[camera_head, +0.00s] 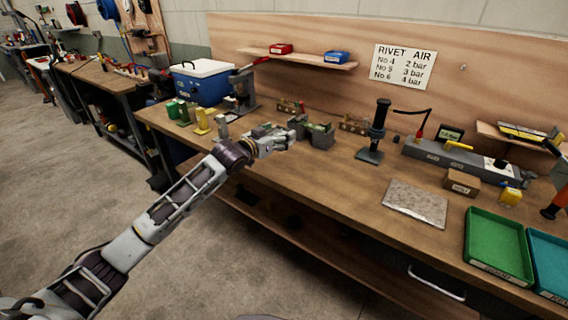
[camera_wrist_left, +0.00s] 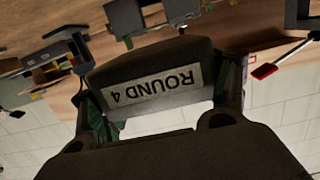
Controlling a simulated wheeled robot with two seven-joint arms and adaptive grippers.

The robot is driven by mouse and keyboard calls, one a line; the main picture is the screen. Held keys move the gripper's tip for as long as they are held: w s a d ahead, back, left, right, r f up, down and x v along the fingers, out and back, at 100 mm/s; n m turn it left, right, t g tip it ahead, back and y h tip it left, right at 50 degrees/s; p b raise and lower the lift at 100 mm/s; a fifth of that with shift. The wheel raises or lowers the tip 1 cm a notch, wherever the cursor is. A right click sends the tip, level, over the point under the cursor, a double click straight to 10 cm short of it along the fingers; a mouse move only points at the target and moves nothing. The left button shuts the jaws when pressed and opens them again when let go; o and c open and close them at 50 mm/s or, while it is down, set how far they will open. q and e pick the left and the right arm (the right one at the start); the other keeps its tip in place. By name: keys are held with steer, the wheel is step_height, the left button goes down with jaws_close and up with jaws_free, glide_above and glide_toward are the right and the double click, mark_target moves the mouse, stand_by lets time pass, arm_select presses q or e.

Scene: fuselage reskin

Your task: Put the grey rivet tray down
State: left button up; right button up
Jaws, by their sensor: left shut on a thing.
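My left gripper (camera_head: 276,143) is over the middle-left of the wooden workbench (camera_head: 335,178). In the left wrist view, its fingers stand on either side of a dark grey tray (camera_wrist_left: 150,86) with a pale label that reads "ROUND 4" upside down. The gripper is shut on this tray. In the head view the held tray is largely hidden by the hand, and I cannot tell its gap to the bench top. My right gripper is not in view.
Grey bins (camera_head: 320,136) with green contents stand just right of the hand. Small green and yellow blocks (camera_head: 202,121) and a blue cooler (camera_head: 203,84) stand left. A black stand (camera_head: 375,135), a speckled plate (camera_head: 415,203) and a green tray (camera_head: 497,245) are right. The front middle is clear.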

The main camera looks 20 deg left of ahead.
arm_select(q)
steer(key=shift+d+f, duration=0.1)
steer(key=shift+f, duration=0.3)
glide_above(279, 167)
steer(key=shift+w+f+b, duration=0.1)
steer(key=shift+f+b, duration=0.2)
steer(key=shift+f, duration=1.8)
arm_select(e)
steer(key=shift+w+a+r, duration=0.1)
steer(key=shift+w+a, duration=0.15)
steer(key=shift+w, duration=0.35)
arm_select(q)
steer(key=shift+f, duration=0.5)
step_height(279, 167, down, 3)
steer(key=shift+b, duration=0.3)
steer(key=shift+f, duration=0.5)
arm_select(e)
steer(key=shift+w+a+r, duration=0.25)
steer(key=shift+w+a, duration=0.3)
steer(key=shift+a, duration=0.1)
